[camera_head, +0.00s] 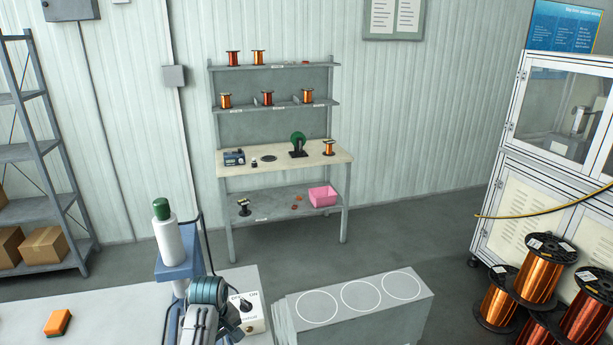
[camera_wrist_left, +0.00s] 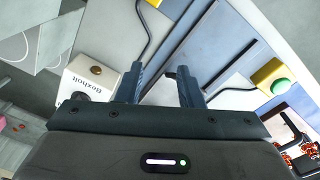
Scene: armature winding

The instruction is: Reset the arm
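My left gripper (camera_wrist_left: 157,78) shows in the left wrist view with its two dark fingers apart and nothing between them. It is above a blue-grey rail (camera_wrist_left: 215,45), between a white control box (camera_wrist_left: 88,78) and a yellow box with a green button (camera_wrist_left: 271,77). The white box also shows in the head view (camera_head: 252,322), at the bottom. A grey and teal ribbed assembly (camera_head: 207,291) is beside it; I cannot tell whether it is part of my left arm. My right arm and gripper are not in view.
A white bottle with a green cap (camera_head: 165,232) stands on a blue mount near the arm. An orange block (camera_head: 57,322) lies on the front bench. A grey block with white circles (camera_head: 360,310) is right of it. Copper spools (camera_head: 537,270) stand at right; a workbench (camera_head: 230,163) is behind.

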